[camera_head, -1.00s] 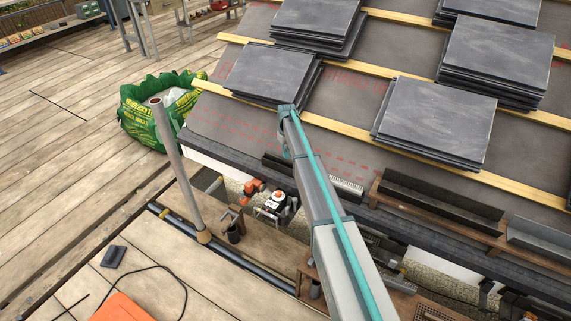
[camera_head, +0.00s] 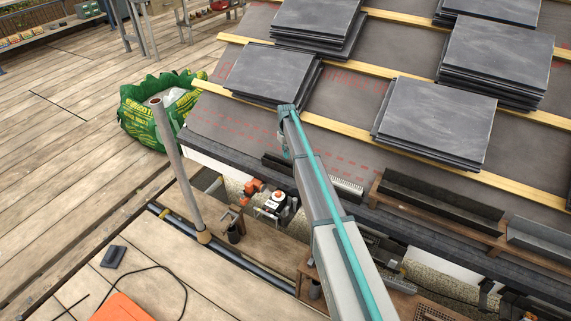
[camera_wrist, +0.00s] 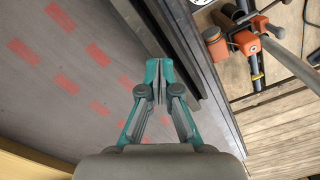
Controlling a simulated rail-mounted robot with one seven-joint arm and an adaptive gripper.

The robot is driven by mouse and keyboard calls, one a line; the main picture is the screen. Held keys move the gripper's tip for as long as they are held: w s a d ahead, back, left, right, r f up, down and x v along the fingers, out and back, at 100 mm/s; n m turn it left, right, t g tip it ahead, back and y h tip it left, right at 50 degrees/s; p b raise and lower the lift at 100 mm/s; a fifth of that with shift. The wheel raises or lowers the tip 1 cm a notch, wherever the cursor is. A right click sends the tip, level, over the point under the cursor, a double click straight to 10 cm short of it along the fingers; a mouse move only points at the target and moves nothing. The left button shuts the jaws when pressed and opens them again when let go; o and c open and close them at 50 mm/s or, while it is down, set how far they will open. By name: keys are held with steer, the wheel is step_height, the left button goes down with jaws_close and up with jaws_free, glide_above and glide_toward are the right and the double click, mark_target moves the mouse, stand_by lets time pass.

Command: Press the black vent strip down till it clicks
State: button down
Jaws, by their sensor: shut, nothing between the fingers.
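A long black strip, most likely the vent strip (camera_head: 274,162), lies along the eaves edge of the roof in the head view; my arm hides part of it. In the wrist view dark strips (camera_wrist: 183,40) run along the edge of the underlay, just ahead and right of my gripper (camera_wrist: 159,88). My gripper's teal fingers are closed together and empty, with the tips beside the dark strips; whether they touch cannot be told. In the head view my arm hides the fingers.
Slate stacks (camera_head: 435,122) lie on wooden battens (camera_head: 335,130) over the grey underlay (camera_head: 235,127). A shelf with dark troughs (camera_head: 440,200) is at right. An orange tool (camera_wrist: 250,43) and a grey pole (camera_head: 180,170) stand near the eaves.

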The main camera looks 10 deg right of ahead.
steer(key=shift+f+b, duration=0.3)
steer(key=shift+f, duration=0.9)
stand_by(0.9)
steer(key=shift+r, duration=0.1)
step_height(320, 180, up, 9)
steer(key=p, duration=0.3)
steer(key=shift+p, duration=0.4)
stand_by(0.6)
stand_by(0.4)
